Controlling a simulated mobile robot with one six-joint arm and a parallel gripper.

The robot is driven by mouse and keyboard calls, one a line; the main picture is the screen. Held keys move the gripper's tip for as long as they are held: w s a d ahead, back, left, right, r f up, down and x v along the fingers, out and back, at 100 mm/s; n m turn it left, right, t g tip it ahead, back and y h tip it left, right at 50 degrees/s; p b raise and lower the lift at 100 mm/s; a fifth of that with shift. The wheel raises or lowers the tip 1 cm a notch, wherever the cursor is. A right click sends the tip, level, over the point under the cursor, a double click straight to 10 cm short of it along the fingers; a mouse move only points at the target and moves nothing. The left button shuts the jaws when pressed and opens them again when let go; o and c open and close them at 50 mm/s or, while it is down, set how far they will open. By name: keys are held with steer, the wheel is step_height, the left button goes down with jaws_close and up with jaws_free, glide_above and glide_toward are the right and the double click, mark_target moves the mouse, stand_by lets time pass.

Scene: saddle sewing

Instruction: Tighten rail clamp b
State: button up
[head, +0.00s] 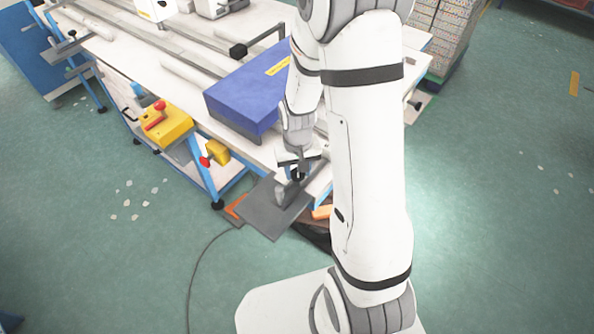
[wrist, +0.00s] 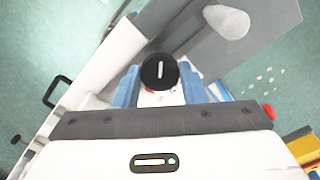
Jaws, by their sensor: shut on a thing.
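In the wrist view, a round black knob (wrist: 159,71) with a white line across its top sits between the two blue fingers of my gripper (wrist: 160,88). The gripper is shut on this knob, and the white line runs nearly up and down in the picture. In the head view, my gripper (head: 298,174) points down at the near end of the white table, in front of the blue box. The clamp body under the knob is mostly hidden, and no label tells which clamp this is.
A dark grey plate (head: 270,212) juts out at the table's near end, with a grey rounded piece (wrist: 228,20) on it. The blue box (head: 250,98) stands close behind my gripper. A yellow box with a red button (head: 168,122) is at the left. A cable (head: 192,270) lies on the floor.

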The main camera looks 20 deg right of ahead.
steer(key=m+b, duration=0.2)
steer(key=m, duration=0.1)
steer(key=shift+f, duration=0.15)
steer(key=shift+m+b, duration=0.9)
steer(key=shift+m, duration=1.5)
steer(key=o, duration=1)
steer(key=shift+r, duration=0.25)
steer(key=shift+r+b, duration=0.3)
steer(key=shift+r, duration=3.5)
